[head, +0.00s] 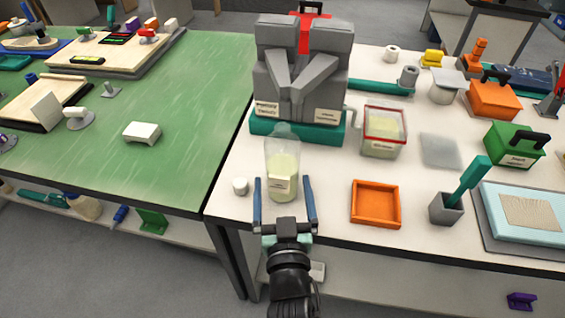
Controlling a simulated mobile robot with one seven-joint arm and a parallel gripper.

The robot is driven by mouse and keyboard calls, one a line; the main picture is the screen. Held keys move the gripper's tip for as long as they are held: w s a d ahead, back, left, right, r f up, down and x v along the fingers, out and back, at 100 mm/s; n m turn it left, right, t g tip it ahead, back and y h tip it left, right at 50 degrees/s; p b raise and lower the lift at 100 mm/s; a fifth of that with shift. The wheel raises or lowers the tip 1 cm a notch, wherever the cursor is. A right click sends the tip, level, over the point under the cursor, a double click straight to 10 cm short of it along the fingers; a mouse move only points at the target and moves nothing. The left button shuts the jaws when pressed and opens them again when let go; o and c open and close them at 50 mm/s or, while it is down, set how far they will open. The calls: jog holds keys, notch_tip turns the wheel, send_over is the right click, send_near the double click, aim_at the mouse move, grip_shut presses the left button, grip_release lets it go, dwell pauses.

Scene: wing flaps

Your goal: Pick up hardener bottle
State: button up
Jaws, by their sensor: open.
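A clear bottle (283,172) with pale yellow-green contents and a small label stands upright near the front of the white table; it looks like the hardener bottle, though its label is too small to read. My gripper (285,183) is open, with its two blue fingers reaching forward. In the head view one finger shows on the left of the bottle and one on the right, with visible gaps. I cannot tell how far the fingers are above the table, or whether they are level with the bottle.
A small white cap-like piece (240,186) stands just left of the left finger. A grey dispenser (301,75) on a teal base stands behind the bottle. An orange tray (375,204) and a clear lidded box (384,131) are to the right. A green table (190,130) adjoins on the left.

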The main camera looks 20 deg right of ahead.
aim_at(282, 174)
jog(key=shift+x, duration=1.75)
jog(key=shift+d+r, duration=0.1)
jog(key=shift+r, duration=0.1)
jog(key=c, duration=1.5)
